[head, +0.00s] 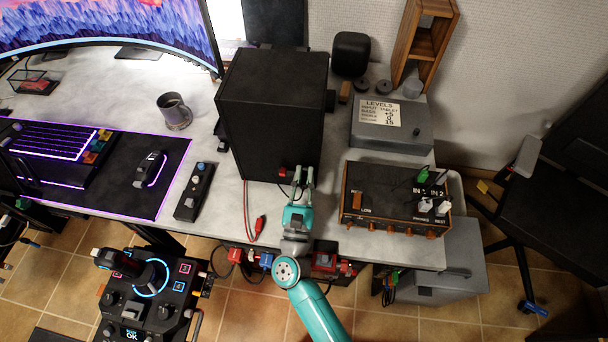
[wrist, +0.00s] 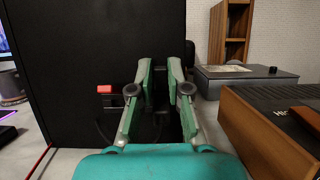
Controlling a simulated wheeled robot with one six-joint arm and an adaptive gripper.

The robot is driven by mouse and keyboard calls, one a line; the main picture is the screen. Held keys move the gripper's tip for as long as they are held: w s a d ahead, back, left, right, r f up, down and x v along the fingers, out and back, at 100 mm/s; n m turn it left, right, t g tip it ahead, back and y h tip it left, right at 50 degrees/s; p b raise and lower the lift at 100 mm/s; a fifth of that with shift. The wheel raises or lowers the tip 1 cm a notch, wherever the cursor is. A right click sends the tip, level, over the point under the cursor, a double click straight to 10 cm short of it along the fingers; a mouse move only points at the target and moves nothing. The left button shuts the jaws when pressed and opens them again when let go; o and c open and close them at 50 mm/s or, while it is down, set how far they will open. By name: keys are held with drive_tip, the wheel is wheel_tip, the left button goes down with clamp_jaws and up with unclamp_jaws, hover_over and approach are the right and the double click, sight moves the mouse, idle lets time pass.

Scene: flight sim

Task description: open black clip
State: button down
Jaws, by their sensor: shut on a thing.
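A large black box (head: 270,110) stands on the table, and its near face fills much of the wrist view (wrist: 85,60). The clip is mostly hidden, black against black.
A wood-sided amplifier (head: 395,195) stands close on the right. A grey box (head: 390,125) is behind it.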

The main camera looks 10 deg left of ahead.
drive_tip(key=c, duration=1.1)
unclamp_jaws()
drive_tip(key=v, duration=1.2)
